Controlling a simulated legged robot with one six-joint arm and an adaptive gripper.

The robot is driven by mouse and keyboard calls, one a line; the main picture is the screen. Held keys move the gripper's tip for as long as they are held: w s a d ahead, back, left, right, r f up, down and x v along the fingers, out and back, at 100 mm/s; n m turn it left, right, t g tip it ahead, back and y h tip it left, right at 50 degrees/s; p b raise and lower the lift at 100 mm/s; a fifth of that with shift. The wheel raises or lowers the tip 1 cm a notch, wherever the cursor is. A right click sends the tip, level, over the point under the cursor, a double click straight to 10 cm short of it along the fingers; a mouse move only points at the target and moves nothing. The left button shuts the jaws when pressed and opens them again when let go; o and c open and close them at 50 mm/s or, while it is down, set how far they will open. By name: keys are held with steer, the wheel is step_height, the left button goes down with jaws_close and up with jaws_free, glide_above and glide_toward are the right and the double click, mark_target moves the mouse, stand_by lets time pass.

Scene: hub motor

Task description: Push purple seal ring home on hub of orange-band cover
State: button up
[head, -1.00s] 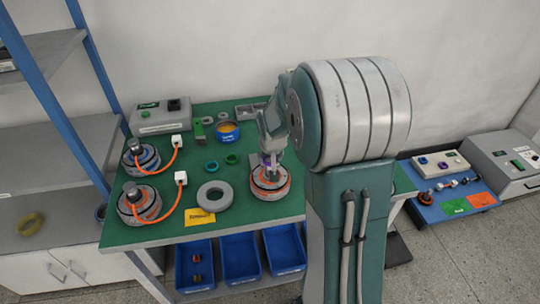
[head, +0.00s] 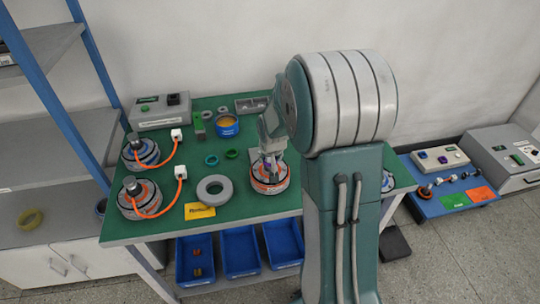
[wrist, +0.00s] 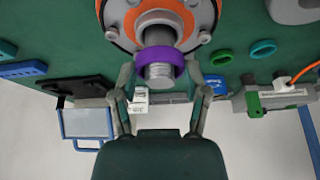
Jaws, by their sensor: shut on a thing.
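The purple seal ring (wrist: 158,56) sits around the grey hub shaft (wrist: 158,75) of the orange-band cover (wrist: 125,18) in the wrist view. The shaft's end sticks out through the ring. Whether the ring touches the cover's face is hard to tell. My gripper (wrist: 160,68) has a finger at each side of the ring and is shut on it. In the head view, the orange-band cover (head: 270,184) stands on the green table, with my gripper (head: 271,154) above it. The ring is mostly hidden there.
A grey ring (head: 214,191), green rings (head: 211,160) and a yellow card (head: 199,211) lie left of the cover. Two motors with orange cables (head: 140,200) stand at the table's left. Blue bins (head: 239,252) are below the front edge.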

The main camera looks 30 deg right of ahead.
steer(key=shift+f, duration=0.35)
steer(key=shift+f, duration=0.7)
steer(key=shift+s+f, duration=0.15)
steer(key=shift+f, duration=0.2)
stand_by(1.9)
steer(key=o, duration=0.9)
steer(key=shift+r, duration=0.1)
steer(key=shift+r, duration=0.35)
steer(key=v, duration=1.1)
steer(key=shift+a, duration=0.1)
